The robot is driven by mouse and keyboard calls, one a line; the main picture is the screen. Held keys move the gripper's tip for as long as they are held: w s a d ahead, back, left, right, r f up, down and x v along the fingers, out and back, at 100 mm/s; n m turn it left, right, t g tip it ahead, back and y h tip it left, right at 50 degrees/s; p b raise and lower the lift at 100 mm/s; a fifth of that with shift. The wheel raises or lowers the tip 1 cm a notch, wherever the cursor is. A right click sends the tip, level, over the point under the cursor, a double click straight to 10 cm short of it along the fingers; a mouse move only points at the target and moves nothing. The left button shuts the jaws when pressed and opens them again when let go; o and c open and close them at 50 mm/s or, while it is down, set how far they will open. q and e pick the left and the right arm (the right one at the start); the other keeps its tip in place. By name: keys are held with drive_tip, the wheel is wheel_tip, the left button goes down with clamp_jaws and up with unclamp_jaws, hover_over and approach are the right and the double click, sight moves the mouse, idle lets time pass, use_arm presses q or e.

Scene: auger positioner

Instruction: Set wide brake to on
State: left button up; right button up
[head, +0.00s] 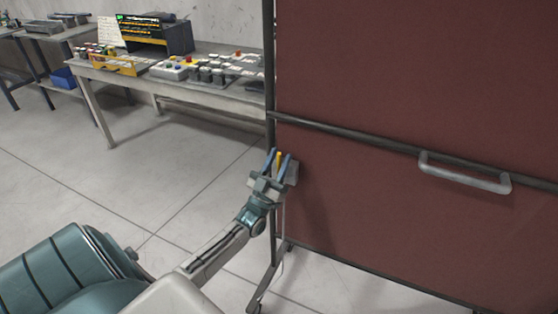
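A small yellow lever (279,157) stands up at the left edge of a large dark red panel (410,90); it may be the wide brake, though no label is readable. A grey block (292,173) sits beside it, partly hidden by my gripper. My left gripper (280,158) is at the lever, with one blue finger on each side of it. The fingers look apart, and I cannot tell whether they touch the lever. The lower part of the lever is hidden behind the gripper. My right gripper is out of view.
The panel hangs in a dark metal frame with a crossbar (350,136) and a grey handle (465,174). A workbench (110,78) with control boxes and a lit display (150,25) stands at the back. The tiled floor at left is clear.

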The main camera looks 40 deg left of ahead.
use_arm(q)
drive_tip(key=shift+s+f, duration=0.15)
drive_tip(key=b+v, duration=0.2)
drive_tip(key=v, duration=0.8)
drive_tip(key=shift+b, duration=0.35)
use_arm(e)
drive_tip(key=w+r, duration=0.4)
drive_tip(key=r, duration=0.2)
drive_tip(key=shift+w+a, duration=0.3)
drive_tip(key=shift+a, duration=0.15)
use_arm(q)
drive_tip(key=shift+s+f, duration=0.1)
drive_tip(key=shift+s, duration=0.05)
